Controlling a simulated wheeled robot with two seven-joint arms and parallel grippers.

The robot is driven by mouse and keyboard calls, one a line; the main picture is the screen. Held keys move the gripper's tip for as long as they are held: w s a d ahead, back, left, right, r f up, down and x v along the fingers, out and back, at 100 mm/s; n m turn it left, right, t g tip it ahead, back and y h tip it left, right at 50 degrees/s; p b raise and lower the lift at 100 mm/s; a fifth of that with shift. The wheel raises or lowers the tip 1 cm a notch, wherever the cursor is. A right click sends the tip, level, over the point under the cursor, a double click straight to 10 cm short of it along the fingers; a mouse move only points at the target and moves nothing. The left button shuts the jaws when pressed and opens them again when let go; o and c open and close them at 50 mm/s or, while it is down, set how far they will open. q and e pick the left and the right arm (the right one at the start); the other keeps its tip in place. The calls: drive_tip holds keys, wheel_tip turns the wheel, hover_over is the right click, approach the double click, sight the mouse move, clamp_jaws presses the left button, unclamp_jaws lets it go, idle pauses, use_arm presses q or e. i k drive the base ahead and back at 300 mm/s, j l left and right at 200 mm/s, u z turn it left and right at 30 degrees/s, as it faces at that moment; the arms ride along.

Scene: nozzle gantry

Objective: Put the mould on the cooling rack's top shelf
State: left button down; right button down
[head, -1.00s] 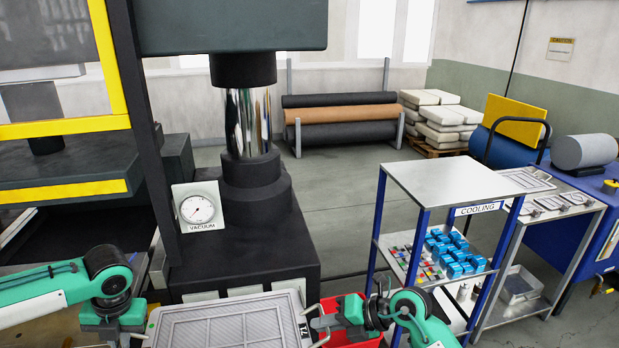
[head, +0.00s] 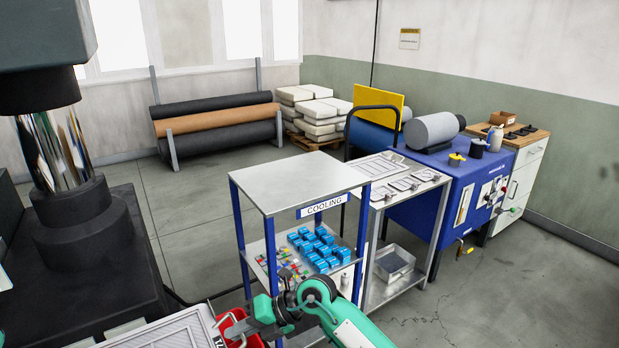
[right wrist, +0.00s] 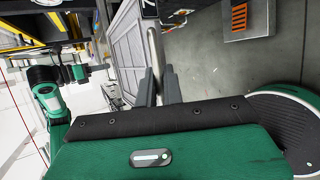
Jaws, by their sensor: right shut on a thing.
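The mould is a grey ribbed panel in a pale frame (head: 165,335), cut off at the bottom left of the head view. It also shows in the right wrist view (right wrist: 127,45). My right gripper (head: 232,333) is shut on the bar handle at the mould's right end; its fingers also show in the right wrist view (right wrist: 160,84). My left arm shows at the left of the right wrist view by the mould's far end; its jaws are too small to judge. The cooling rack (head: 238,215) has blue posts and a bare metal top shelf (head: 300,180).
Blue boxes (head: 315,245) and small coloured pieces fill the rack's lower shelf. A steel table (head: 375,195) with trays stands right of the rack. A red bin (head: 245,338) is beside the mould. A dark press (head: 85,240) stands at left. Floor left of the rack is open.

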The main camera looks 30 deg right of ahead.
sight(298, 176)
drive_tip(key=i+l, duration=0.1)
drive_tip(key=l, duration=0.7)
drive_tip(key=i+l, duration=0.1)
drive_tip(key=l, duration=1.45)
drive_tip(key=i+l, duration=0.15)
drive_tip(key=l, duration=0.2)
drive_tip(key=i+l, duration=0.15)
drive_tip(key=l, duration=0.2)
drive_tip(key=i+l, duration=0.1)
drive_tip(key=l, duration=0.2)
drive_tip(key=i, duration=1.5)
drive_tip(key=l, duration=0.05)
